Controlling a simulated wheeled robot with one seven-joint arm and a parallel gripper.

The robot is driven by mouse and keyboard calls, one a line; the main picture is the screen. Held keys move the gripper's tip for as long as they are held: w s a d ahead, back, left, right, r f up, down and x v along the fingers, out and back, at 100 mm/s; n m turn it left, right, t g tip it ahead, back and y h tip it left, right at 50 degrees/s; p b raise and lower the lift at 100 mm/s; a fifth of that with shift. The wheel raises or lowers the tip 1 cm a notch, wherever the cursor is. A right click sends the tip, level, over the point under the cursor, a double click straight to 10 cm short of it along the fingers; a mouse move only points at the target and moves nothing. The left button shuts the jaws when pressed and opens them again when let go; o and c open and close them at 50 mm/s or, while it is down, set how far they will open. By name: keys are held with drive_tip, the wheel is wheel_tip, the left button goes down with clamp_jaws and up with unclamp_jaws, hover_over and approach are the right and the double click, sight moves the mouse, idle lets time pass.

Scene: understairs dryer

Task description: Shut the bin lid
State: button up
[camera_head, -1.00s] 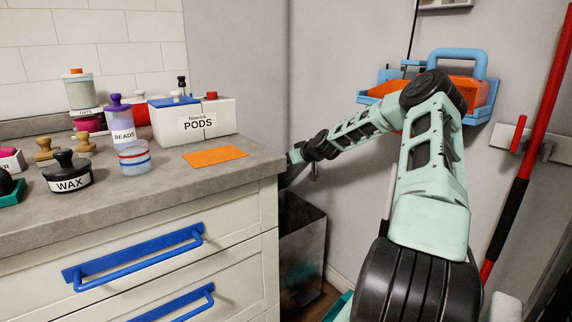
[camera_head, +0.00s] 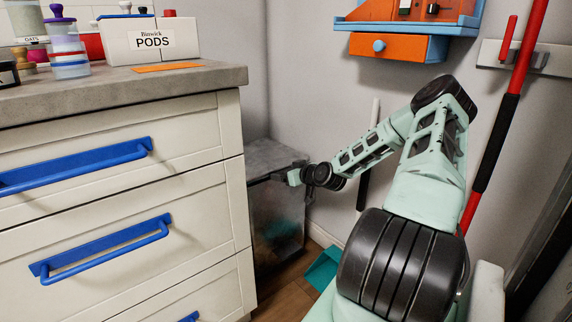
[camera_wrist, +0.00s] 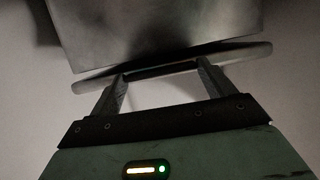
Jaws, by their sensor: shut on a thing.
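The dark metallic bin (camera_head: 277,222) stands on the floor between the drawer unit and the wall. Its grey lid (camera_head: 272,154) looks nearly level over the bin's top. Whether it rests fully on the rim I cannot tell. My gripper (camera_head: 284,177) is at the lid's right front side, partly hidden by its own wrist. In the wrist view my gripper (camera_wrist: 160,74) has its two fingers at a long rounded bar along the edge of a grey panel, which appears to be the lid (camera_wrist: 155,32). It is shut on this edge.
The drawer unit (camera_head: 120,190) with blue handles stands close to the bin's left. A teal dustpan-like thing (camera_head: 322,268) lies on the floor to the right. An orange drawer (camera_head: 392,46) in a blue wall shelf hangs above. A red and black pole (camera_head: 497,125) stands at right.

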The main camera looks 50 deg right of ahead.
drive_tip(key=shift+s+a+f+b, duration=0.15)
drive_tip(key=shift+f+b, duration=0.5)
drive_tip(key=shift+f, duration=1.25)
drive_tip(key=o, duration=1.3)
drive_tip(key=shift+f, duration=0.1)
drive_tip(key=shift+r, duration=0.2)
drive_tip(key=p+v, duration=0.5)
drive_tip(key=v, duration=1.2)
drive_tip(key=shift+p, duration=0.4)
drive_tip(key=shift+s, duration=0.1)
